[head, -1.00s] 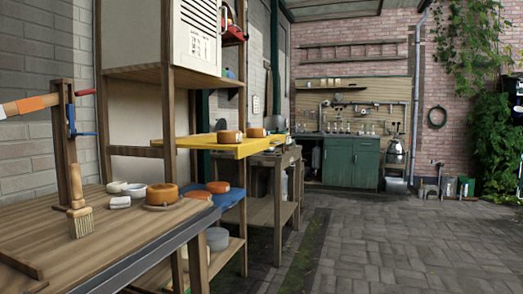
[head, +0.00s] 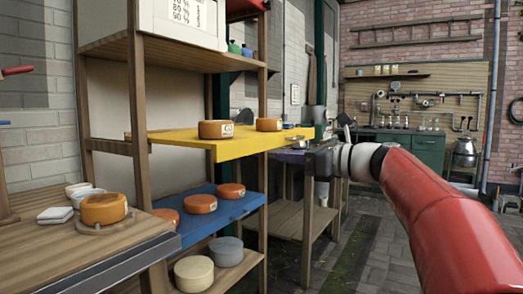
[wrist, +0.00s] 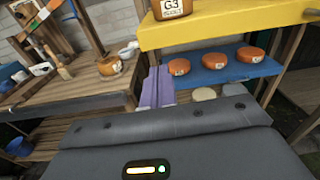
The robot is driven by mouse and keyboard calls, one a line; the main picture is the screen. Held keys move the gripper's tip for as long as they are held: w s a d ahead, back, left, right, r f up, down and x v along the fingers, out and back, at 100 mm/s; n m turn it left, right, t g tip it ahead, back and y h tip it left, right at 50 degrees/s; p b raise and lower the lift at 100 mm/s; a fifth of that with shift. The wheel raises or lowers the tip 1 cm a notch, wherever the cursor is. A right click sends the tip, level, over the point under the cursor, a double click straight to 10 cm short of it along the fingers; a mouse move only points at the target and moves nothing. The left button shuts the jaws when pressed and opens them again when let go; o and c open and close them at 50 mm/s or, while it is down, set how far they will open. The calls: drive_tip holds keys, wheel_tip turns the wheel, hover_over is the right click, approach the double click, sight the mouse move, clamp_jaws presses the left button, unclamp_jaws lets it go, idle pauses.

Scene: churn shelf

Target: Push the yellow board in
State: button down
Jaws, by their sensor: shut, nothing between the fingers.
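The yellow board (head: 235,145) lies on the middle shelf level of the wooden rack and sticks out past the rack's front post. Two orange cheese wheels (head: 216,129) stand on it. It also shows in the wrist view (wrist: 235,30), at upper right, with one labelled cheese (wrist: 172,8). My gripper (head: 286,157) is shut and empty, near the board's right end in the head view. In the wrist view its purple fingers (wrist: 155,88) point below and left of the board's edge. I cannot tell whether they touch it; they look apart.
A blue board (head: 205,214) with several cheeses juts out below the yellow one. Pale rounds (head: 194,273) sit on the bottom shelf. A wooden table (head: 60,245) with a cheese and small dishes stands at left. Paved floor (head: 350,250) is open at right.

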drive_tip(key=p, duration=0.1)
approach(231, 148)
drive_tip(key=x, duration=0.7)
drive_tip(key=shift+d+f, duration=0.1)
